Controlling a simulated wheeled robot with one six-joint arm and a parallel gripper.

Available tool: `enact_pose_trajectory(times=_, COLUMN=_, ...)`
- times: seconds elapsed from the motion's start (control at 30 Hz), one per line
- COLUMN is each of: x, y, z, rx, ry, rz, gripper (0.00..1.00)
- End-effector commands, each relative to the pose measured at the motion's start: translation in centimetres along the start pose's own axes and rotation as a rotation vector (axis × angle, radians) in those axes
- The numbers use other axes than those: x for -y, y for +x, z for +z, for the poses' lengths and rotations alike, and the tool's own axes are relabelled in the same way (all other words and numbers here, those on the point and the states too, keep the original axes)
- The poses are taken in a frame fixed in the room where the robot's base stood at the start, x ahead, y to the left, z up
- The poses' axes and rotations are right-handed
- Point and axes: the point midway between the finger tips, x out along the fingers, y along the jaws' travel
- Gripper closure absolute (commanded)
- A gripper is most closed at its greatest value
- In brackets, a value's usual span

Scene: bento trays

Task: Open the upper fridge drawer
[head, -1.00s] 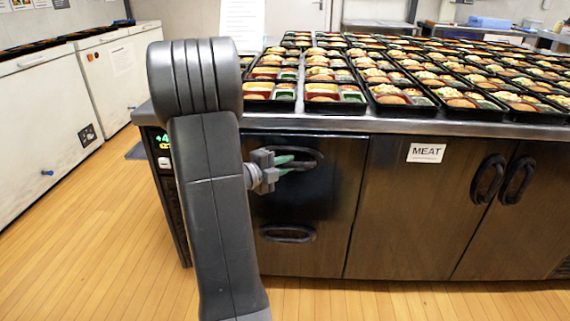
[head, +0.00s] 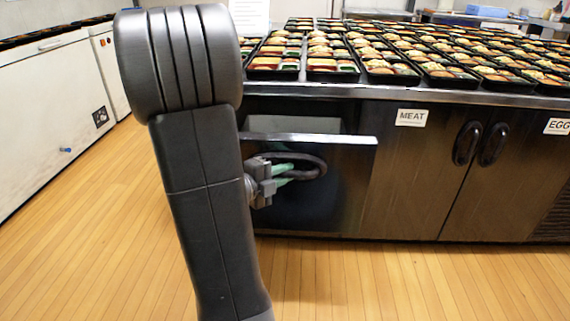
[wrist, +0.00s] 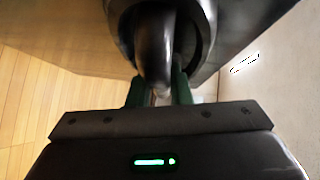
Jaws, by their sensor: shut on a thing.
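The upper fridge drawer (head: 345,190) is pulled part of the way out of the counter in the head view. Its top edge stands forward of the cabinet, and a pale gap shows behind it. My gripper (head: 290,173) is shut on the drawer's dark oval handle (head: 318,162). In the wrist view, the handle (wrist: 155,55) runs between the two green fingers of my gripper (wrist: 160,92). The lower drawer is hidden behind the upper drawer's front. My arm covers the left end of the counter.
Several bento trays (head: 385,73) cover the steel counter top. Cabinet doors with a MEAT sign (head: 411,117) and dark handles (head: 493,144) are to the right. White chest freezers (head: 50,100) stand at the left. The wooden floor (head: 420,285) in front is clear.

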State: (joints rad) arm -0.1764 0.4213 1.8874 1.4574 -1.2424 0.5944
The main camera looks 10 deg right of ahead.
Motion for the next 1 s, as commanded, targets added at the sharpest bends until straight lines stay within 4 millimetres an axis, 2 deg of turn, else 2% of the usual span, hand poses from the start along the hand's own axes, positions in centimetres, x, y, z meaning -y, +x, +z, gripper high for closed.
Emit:
enact_pose_trajectory(times=0.2, x=-0.9, y=-3.0, z=-2.9, rx=0.003, ry=-0.001, rz=0.001, gripper=1.00)
enact_pose_trajectory(times=0.4, x=-1.4, y=-4.6, z=-4.5, rx=0.003, ry=-0.001, rz=0.001, gripper=1.00)
enact_pose_trajectory(times=0.97, x=-1.5, y=-5.2, z=-5.2, rx=0.001, ry=0.000, rz=0.002, gripper=1.00)
enact_pose_trajectory(times=1.0, x=-1.5, y=-5.2, z=-5.2, rx=0.001, ry=0.000, rz=0.002, gripper=0.74)
